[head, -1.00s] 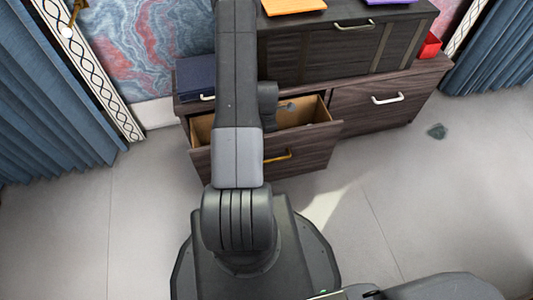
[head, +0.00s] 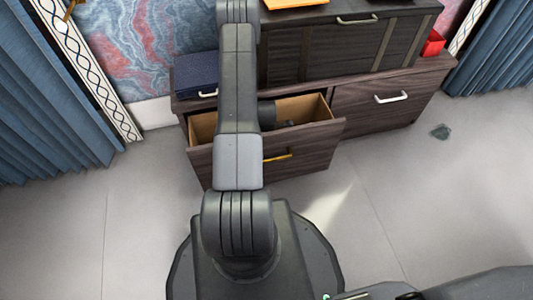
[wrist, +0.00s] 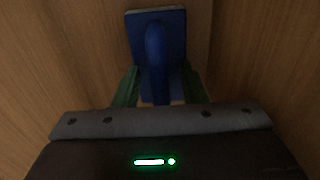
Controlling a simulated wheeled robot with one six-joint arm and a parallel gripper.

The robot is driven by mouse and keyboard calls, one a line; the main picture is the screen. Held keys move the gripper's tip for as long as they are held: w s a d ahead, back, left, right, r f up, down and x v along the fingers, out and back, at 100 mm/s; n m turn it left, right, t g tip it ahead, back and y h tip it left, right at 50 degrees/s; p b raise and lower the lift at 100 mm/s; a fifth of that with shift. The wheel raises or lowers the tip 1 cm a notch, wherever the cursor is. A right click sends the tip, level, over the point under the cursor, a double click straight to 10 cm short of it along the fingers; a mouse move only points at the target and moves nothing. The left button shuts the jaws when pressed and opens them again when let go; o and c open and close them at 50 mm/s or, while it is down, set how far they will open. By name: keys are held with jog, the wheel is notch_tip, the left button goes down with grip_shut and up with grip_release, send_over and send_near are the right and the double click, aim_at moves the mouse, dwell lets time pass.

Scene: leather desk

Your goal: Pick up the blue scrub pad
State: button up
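The blue scrub pad (wrist: 157,50) lies inside the open wooden drawer, in the upper middle of the wrist view. It has a flat blue base with a raised handle along its middle. My gripper (wrist: 158,88) is down in the drawer, with its green fingers apart on either side of the pad's near part. I cannot tell whether the fingers touch it. In the head view the pad is hidden, and only part of my wrist shows inside the drawer.
The open drawer (head: 309,142) has wooden walls close around my gripper. A dark cabinet (head: 347,45) stands on top, with a dark blue box (head: 196,72) to the left and a red object (head: 433,43) to the right. A small dark thing (head: 440,131) lies on the floor.

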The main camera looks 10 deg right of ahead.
jog(key=shift+c, duration=0.5)
grip_shut()
jog(key=shift+r, duration=0.1)
notch_tip(320, 180, up, 18)
jog(key=p, duration=0.5)
